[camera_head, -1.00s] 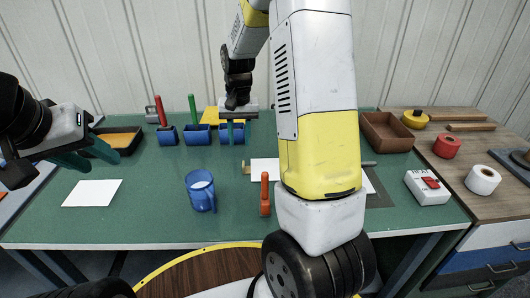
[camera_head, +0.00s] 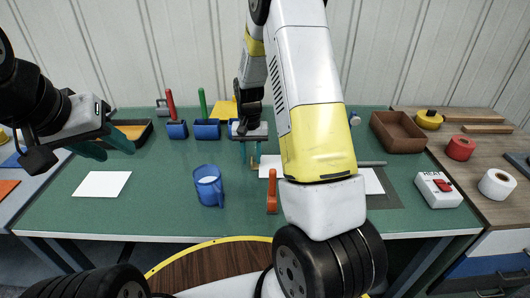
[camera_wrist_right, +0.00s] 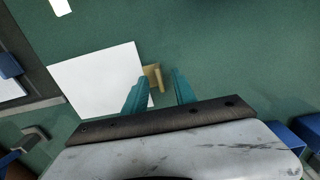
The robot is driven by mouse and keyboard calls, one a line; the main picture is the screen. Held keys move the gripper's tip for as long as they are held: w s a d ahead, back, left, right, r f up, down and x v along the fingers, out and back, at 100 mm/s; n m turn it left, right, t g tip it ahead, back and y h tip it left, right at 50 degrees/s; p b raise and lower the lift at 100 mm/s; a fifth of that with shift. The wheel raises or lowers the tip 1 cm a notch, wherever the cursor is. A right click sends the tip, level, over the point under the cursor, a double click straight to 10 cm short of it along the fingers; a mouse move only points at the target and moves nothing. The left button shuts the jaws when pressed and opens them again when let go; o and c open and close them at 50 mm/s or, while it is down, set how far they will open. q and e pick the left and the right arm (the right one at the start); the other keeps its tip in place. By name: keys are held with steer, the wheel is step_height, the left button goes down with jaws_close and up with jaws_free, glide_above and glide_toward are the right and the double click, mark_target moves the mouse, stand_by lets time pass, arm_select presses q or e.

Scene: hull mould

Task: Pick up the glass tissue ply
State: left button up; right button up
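Three white sheets lie flat on the green table, and I cannot tell by looks which is the glass tissue ply. One sheet (camera_head: 102,184) is at the left, one (camera_head: 267,172) is in the middle, partly hidden by my right arm, and one (camera_head: 374,181) is at the right on a grey mat. The right wrist view shows a sheet (camera_wrist_right: 95,83) with a tan tab (camera_wrist_right: 155,72) at its edge. My right gripper (camera_wrist_right: 160,88) is open and empty above the tab. My left gripper (camera_head: 118,153) is open and empty above the table's left side.
Blue bins (camera_head: 206,131) and a dark tray (camera_head: 140,138) are at the back. A brown tray (camera_head: 405,139) and heat switch box (camera_head: 428,195) are at the right.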

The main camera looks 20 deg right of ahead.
jaws_close()
steer(key=shift+r, duration=0.1)
